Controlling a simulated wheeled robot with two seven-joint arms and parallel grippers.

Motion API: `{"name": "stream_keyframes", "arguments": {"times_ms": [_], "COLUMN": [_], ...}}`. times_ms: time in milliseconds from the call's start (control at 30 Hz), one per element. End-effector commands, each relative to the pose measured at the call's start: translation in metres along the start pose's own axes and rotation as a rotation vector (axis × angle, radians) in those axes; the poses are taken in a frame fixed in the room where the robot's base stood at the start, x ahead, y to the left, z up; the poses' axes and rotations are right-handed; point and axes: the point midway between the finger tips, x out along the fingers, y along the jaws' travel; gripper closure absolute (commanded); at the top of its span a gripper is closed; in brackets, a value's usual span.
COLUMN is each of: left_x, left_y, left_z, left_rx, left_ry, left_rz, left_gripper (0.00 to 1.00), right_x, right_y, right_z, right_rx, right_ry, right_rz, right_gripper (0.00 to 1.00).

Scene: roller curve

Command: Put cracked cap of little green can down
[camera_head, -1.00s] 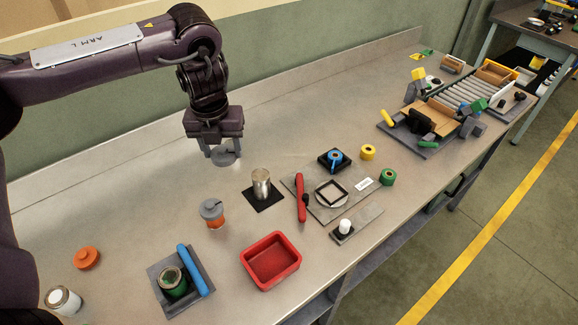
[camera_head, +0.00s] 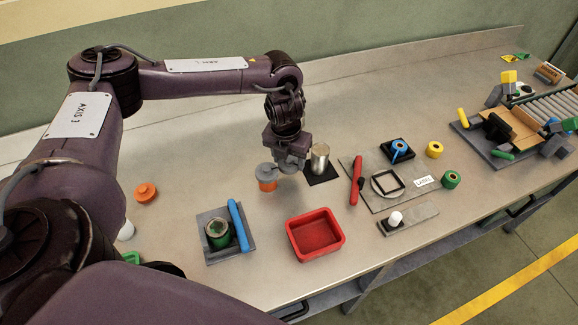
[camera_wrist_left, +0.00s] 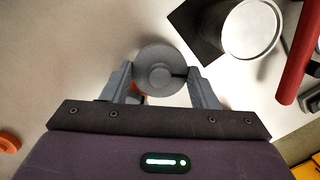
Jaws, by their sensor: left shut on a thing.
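My left gripper (camera_head: 290,161) hangs above the bench, shut on a grey round cap (camera_wrist_left: 160,76) with a raised centre knob. A dark slit, like a crack, runs from the knob to the rim on the right in the wrist view. A small green can (camera_head: 217,240) stands open-topped on a grey plate (camera_head: 240,250), beside a blue bar. My right gripper is not in view.
A metal cylinder (camera_head: 320,158) on a black pad (camera_head: 322,178) stands just right of the gripper. A red bin (camera_head: 314,234) is in front. An orange cap (camera_head: 145,193) lies left. The bench behind the gripper is clear.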

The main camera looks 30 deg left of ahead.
Motion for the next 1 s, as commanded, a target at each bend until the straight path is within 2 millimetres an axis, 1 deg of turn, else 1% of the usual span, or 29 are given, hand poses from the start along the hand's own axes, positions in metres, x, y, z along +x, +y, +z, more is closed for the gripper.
{"name": "stream_keyframes", "arguments": {"times_ms": [67, 200, 300, 733, 767, 900, 1000], "left_x": [0.007, 0.029, 0.04, 0.048, 0.046, 0.046, 0.046], "left_y": [0.0, 0.0, 0.0, 0.0, 0.0, 0.0, -0.001], "left_z": [-0.001, -0.004, -0.005, -0.006, -0.005, -0.006, -0.006], "left_rx": [0.0, 0.002, 0.0, 0.0, 0.0, 0.0, 0.001], "left_ry": [0.001, 0.003, 0.001, -0.001, -0.001, -0.001, -0.001], "left_rz": [0.001, 0.002, 0.001, 0.0, 0.0, 0.0, -0.001], "left_gripper": [0.74, 0.74, 0.74, 0.74, 0.42, 0.24, 0.24], "right_x": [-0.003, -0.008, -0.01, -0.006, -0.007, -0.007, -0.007], "right_y": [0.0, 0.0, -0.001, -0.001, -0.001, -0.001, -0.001], "right_z": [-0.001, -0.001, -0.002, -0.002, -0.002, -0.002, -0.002], "right_rx": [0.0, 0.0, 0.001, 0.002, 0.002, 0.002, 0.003], "right_ry": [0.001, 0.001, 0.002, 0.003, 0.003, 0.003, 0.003], "right_rz": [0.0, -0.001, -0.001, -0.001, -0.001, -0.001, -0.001], "right_gripper": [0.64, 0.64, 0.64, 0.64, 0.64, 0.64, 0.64]}}
